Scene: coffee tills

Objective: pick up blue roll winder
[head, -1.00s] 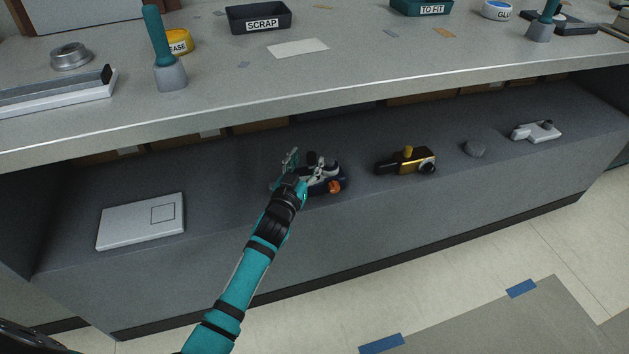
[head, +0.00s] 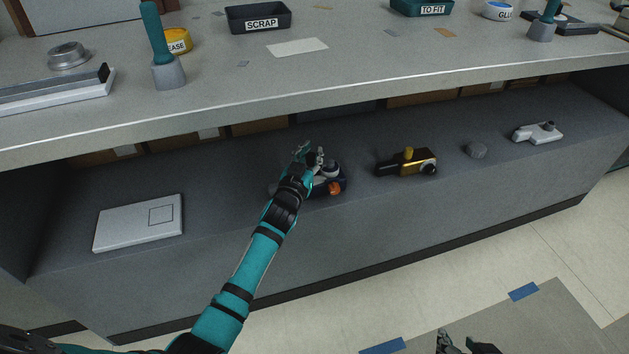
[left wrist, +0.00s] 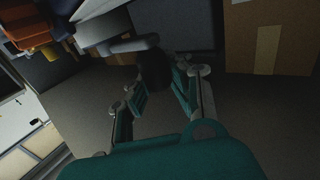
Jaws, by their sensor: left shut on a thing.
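The blue roll winder (head: 330,186) sits on the grey lower shelf under the counter, with a dark blue body, a pale top and an orange part at its right. My left gripper (head: 308,154) reaches over it from the front and partly hides it. In the left wrist view the fingers (left wrist: 158,92) are shut on the winder's dark handle (left wrist: 152,64); its orange part (left wrist: 27,30) shows at the upper left. The winder's underside is hidden, so I cannot tell whether it is clear of the shelf. My right gripper (head: 462,345) shows only partly at the bottom edge.
A flat white box (head: 139,222) lies left. The counter edge (head: 300,106) overhangs the shelf.

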